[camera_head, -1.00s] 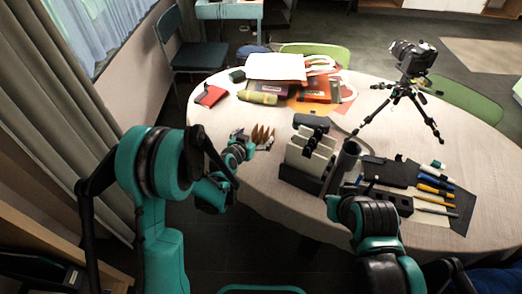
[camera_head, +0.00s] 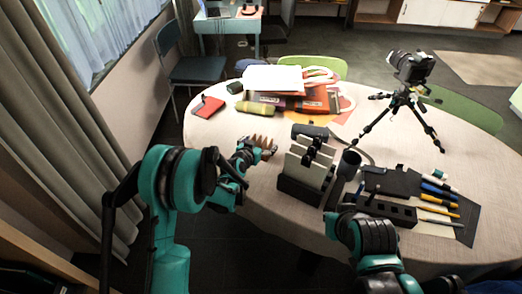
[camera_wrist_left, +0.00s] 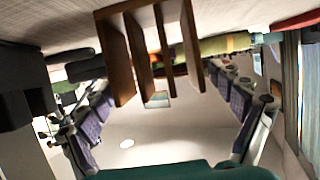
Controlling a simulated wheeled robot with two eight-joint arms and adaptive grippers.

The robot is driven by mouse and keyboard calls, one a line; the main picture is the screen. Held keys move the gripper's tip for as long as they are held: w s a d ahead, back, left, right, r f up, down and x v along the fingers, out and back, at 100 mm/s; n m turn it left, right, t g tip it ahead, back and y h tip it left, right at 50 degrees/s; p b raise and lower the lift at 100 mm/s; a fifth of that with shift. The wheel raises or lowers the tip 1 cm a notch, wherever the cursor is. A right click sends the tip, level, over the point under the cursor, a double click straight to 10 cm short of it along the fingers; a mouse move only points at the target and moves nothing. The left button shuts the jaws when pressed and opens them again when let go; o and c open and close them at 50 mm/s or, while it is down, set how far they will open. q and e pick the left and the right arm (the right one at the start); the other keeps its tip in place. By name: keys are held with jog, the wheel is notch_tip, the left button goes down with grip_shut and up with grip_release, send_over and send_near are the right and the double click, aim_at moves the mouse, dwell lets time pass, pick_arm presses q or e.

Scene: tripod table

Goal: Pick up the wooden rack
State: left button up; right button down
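The wooden rack (camera_head: 262,142) is a small brown piece with upright slats at the left edge of the round table. It also shows large in the left wrist view (camera_wrist_left: 116,58), with its slats hanging from the top of the picture. My left gripper (camera_head: 247,153) is at the rack, on its near left side. In the left wrist view its two fingers (camera_wrist_left: 160,90) are spread wide, with the rack between or just ahead of their tips; contact cannot be made out. My right arm (camera_head: 365,240) is at the table's front edge; its fingers cannot be made out.
A camera on a tripod (camera_head: 410,72), pens (camera_head: 438,189) and a stack of papers and books (camera_head: 275,78) occupy the table. A red notebook (camera_head: 207,107) lies back left.

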pick_arm(q)
jog(key=c, duration=1.2)
jog(key=shift+o, duration=0.2)
